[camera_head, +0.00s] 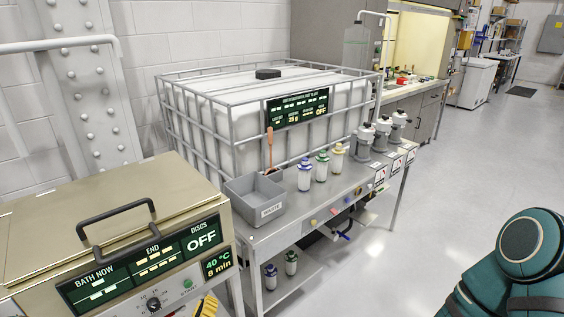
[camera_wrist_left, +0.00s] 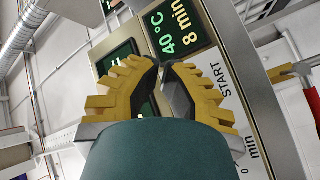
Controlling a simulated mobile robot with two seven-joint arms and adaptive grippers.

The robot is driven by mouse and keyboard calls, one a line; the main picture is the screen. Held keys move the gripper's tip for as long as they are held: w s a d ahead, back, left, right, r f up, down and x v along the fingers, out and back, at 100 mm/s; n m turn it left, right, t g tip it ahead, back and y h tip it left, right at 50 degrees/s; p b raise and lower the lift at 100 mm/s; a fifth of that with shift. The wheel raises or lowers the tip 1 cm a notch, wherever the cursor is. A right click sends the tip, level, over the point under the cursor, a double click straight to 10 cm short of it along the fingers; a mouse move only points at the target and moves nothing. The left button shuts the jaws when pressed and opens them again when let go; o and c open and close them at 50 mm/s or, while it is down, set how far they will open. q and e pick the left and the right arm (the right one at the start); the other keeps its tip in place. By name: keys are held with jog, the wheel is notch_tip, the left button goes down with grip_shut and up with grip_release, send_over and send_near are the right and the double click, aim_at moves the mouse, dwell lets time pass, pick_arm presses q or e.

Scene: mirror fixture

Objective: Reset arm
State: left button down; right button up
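My left gripper (camera_head: 205,306) shows as a bit of yellow at the bottom edge of the head view, by the front right corner of the beige bath machine (camera_head: 40,215). In the left wrist view my left gripper (camera_wrist_left: 162,65) has its yellow ribbed fingers curved together, tips meeting, with nothing seen between them. The machine's front panel (camera_wrist_left: 218,75), with its green 40 °C, 8 min display, stands just beyond the fingertips. Whether they touch it I cannot tell. My teal right arm (camera_head: 520,262) is at the lower right of the head view; its gripper is out of view.
A grey steel bench (camera_head: 275,235) holds a grey waste bin (camera_head: 268,212), several capped bottles (camera_head: 305,175) and grey devices (camera_head: 380,135). A caged white tank (camera_head: 240,110) stands behind. Two bottles stand on the lower shelf (camera_head: 290,285). The floor (camera_head: 450,170) at right is clear.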

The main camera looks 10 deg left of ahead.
pick_arm(q)
jog(key=s+d+f+m+g+h, duration=0.2)
jog(key=d+m+g+h, duration=0.15)
jog(key=d, duration=0.45)
jog(key=s+d+f+m+g+h, duration=0.2)
jog(key=d+f+m+g+h, duration=0.1)
jog(key=d+g, duration=0.3)
jog(key=s+d+r+m+g, duration=0.1)
jog(key=s+d+g, duration=0.1)
jog(key=s, duration=0.4)
jog(key=s+d+m+g+y, duration=0.1)
jog(key=s+d+g, duration=0.2)
jog(key=s+g, duration=0.2)
jog(key=shift+s+d+r, duration=0.2)
jog(key=shift+s+r, duration=0.15)
jog(key=shift+s, duration=0.65)
